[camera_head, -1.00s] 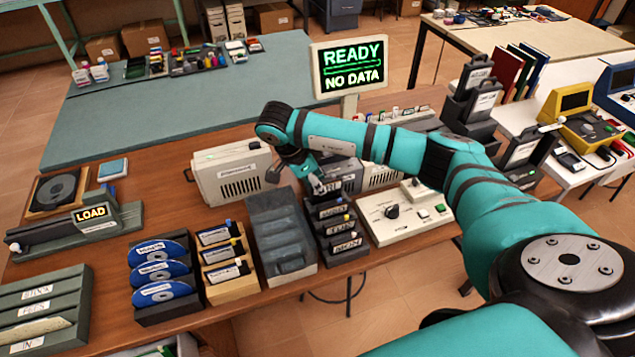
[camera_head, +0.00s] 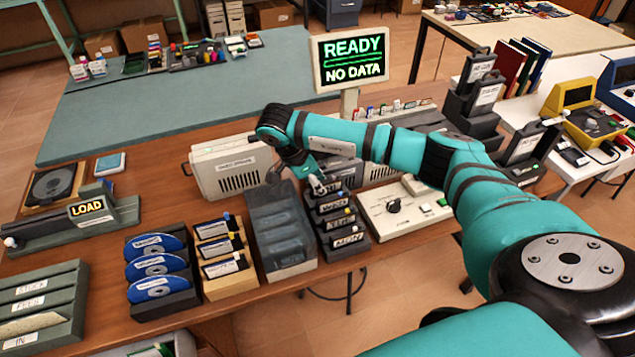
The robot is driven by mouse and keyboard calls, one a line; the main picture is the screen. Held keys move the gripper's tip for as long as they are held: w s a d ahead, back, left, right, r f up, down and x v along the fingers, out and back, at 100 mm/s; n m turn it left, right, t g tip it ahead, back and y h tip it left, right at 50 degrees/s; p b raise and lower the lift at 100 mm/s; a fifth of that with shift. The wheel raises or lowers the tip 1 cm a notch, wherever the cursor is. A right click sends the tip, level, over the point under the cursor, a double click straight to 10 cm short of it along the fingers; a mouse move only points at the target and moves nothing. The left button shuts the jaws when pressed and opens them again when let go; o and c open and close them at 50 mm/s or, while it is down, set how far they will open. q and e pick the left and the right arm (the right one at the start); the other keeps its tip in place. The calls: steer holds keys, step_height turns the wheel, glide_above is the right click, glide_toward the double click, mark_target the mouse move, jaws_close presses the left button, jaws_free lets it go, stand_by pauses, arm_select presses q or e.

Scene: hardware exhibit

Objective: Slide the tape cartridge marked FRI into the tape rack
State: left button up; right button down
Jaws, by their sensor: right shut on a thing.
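The tape rack (camera_head: 352,258) stands near the table's front edge, right of centre, with dark, white-labelled cartridges stacked in steps; the front one reads MON. My right gripper (camera_head: 318,185) reaches in from the right over the rack's back end. It is shut on a dark cartridge (camera_head: 331,191), which sits low at the rearmost place, in line with the others. Its label is too small to read for certain now. The fingers and arm hide part of it, so I cannot tell how deep it sits. My left gripper is not in view.
A grey sloped holder (camera_head: 285,262) stands close on the rack's left. A cream control box (camera_head: 405,215) with a knob is close on its right. A cream drive unit (camera_head: 228,168) and the READY / NO DATA sign (camera_head: 352,60) stand behind.

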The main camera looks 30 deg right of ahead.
stand_by(0.3)
steer(key=c, duration=1.2)
jaws_free()
steer(key=shift+r, duration=0.1)
steer(key=shift+r+p, duration=2.65)
steer(key=shift+r, duration=1.35)
steer(key=shift+f, duration=0.1)
